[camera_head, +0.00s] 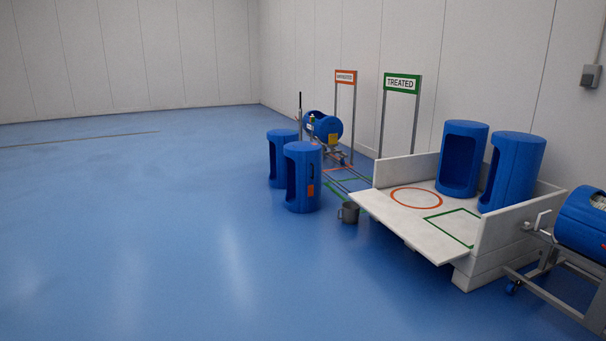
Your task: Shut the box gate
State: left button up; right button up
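A white open box (505,226) stands on the right side of the room. Its gate (398,221), a flat white panel on the side facing left, is folded down and sticks out above the floor, so the box is open on that side. Inside stand two blue tubs with open fronts, one at the back (461,160) and one nearer the right wall of the box (515,170). The box floor shows an orange ring and a green outline. Neither of my grippers is in view.
Another blue drum on a wheeled frame (587,222) is close at the right. A green TREATED sign (402,83) stands behind. The blue floor (150,230) at left is clear.

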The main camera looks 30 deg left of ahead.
aim_at(437, 246)
jog(key=i+j+u, duration=0.3)
jog(key=i+j, duration=0.15)
jog(key=i+j+u, duration=0.3)
jog(key=i, duration=0.35)
jog(key=i+j+u, duration=0.15)
jog(key=i+u, duration=0.15)
jog(key=i, duration=0.25)
jog(key=i+u, duration=0.25)
jog(key=i, duration=1.4)
jog(key=i+j+z, duration=0.1)
jog(key=i, duration=1)
jog(key=i+j+z, duration=0.1)
jog(key=i+z, duration=0.35)
jog(key=i+j+z, duration=0.2)
jog(key=z, duration=0.3)
jog(key=i+j+z, duration=0.65)
jog(key=j+z, duration=0.25)
